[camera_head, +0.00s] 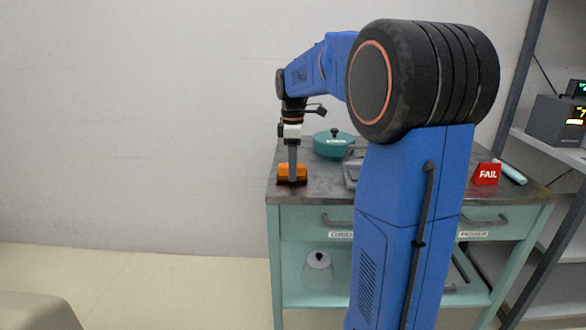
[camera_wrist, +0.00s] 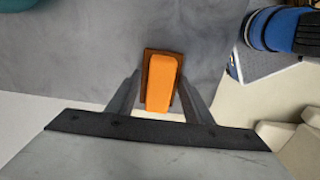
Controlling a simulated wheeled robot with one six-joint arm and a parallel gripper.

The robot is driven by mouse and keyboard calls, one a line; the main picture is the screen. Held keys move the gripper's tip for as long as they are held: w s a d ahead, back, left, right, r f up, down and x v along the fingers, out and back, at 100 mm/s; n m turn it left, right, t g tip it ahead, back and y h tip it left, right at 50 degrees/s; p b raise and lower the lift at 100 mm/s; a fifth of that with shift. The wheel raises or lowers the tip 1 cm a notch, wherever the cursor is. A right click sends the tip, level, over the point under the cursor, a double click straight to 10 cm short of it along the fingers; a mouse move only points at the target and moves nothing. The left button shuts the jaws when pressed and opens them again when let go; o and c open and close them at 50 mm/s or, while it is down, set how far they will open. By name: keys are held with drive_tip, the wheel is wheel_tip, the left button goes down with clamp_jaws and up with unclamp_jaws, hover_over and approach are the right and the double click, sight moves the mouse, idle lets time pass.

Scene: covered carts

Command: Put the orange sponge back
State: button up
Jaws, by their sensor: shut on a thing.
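The orange sponge (camera_wrist: 160,85) lies between the two fingers of my gripper in the wrist view, with a brown layer showing around its edge. In the head view the orange sponge (camera_head: 284,172) is at the left end of the cart's grey top (camera_head: 318,184). My gripper (camera_head: 292,178) points straight down and is shut on the sponge; it also shows in the wrist view (camera_wrist: 158,98). I cannot tell whether the sponge touches the top or is just above it.
A teal lidded pot (camera_head: 331,147) stands behind the sponge. A grey item (camera_head: 351,175) is partly hidden by my arm. A red FAIL sign (camera_head: 487,174) and a pale green cylinder (camera_head: 511,173) are at the right. A glass lidded jar (camera_head: 317,270) stands on the lower shelf.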

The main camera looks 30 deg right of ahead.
drive_tip(key=shift+f, duration=0.2)
drive_tip(key=o, duration=1)
wheel_tip(320, 180, up, 12)
drive_tip(key=s+a+f+m+t, duration=0.1)
drive_tip(key=s+a+f+m, duration=0.2)
drive_tip(key=s+a, duration=0.3)
drive_tip(key=s+a+f+m+t, duration=0.15)
drive_tip(key=s+a, duration=0.25)
drive_tip(key=s, duration=0.4)
drive_tip(key=s+a+f+m, duration=0.2)
drive_tip(key=s+f, duration=0.3)
drive_tip(key=s+a+f+m+t, duration=0.1)
drive_tip(key=s+a+f+m, duration=0.1)
drive_tip(key=s+f, duration=0.3)
drive_tip(key=s+a+f+m+t, duration=0.1)
drive_tip(key=s+a+f+m, duration=0.1)
drive_tip(key=s+f, duration=0.3)
drive_tip(key=shift+s+f+m, duration=0.1)
drive_tip(key=shift+s+m, duration=0.25)
drive_tip(key=shift+s, duration=0.2)
